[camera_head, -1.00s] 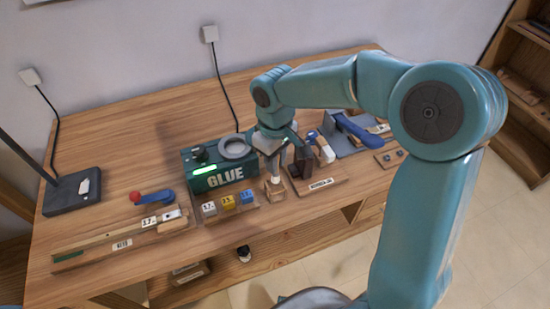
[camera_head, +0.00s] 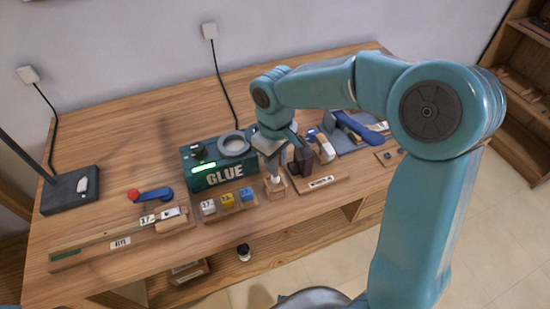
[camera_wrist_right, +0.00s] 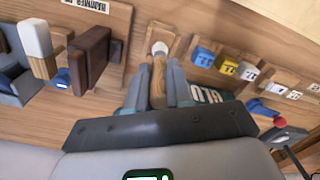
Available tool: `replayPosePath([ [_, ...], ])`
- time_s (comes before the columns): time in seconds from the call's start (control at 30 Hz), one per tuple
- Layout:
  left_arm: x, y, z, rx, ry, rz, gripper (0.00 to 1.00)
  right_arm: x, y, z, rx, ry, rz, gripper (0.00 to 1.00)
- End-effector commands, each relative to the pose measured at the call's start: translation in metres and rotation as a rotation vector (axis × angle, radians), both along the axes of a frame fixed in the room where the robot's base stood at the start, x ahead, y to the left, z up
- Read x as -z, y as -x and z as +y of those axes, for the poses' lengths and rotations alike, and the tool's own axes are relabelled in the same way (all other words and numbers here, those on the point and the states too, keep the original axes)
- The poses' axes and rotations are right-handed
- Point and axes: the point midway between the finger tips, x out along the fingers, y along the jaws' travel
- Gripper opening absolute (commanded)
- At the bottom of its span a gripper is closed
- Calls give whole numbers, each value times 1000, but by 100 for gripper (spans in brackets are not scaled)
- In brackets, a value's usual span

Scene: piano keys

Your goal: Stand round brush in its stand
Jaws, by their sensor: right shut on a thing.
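The round brush (camera_wrist_right: 158,82) has a wooden handle and a pale tip. My right gripper (camera_wrist_right: 158,95) is shut on its handle, with the handle between the two fingers. In the head view the gripper (camera_head: 272,150) points down beside the green glue pot, and the brush (camera_head: 274,174) hangs nearly upright below it. The small wooden stand (camera_head: 275,188) is directly under the tip; it also shows in the right wrist view (camera_wrist_right: 152,33). The tip is at the stand, but I cannot tell how deep it sits. My left gripper is not in view.
The green glue box (camera_head: 218,177) stands just left of the gripper. Several numbered blocks (camera_head: 228,201) sit in front of it. A wooden holder with dark blocks (camera_head: 322,185) is close on the right. A blue-handled tool (camera_head: 355,128) lies farther right.

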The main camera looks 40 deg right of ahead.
Motion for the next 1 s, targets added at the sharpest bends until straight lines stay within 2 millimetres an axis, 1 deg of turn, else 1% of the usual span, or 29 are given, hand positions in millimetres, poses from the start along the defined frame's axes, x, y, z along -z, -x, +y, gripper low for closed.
replayPosePath([
  [0.47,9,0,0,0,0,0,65,12,0,0,0,0,1,0],
  [1.0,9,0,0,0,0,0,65,12,0,0,0,0,0,0],
])
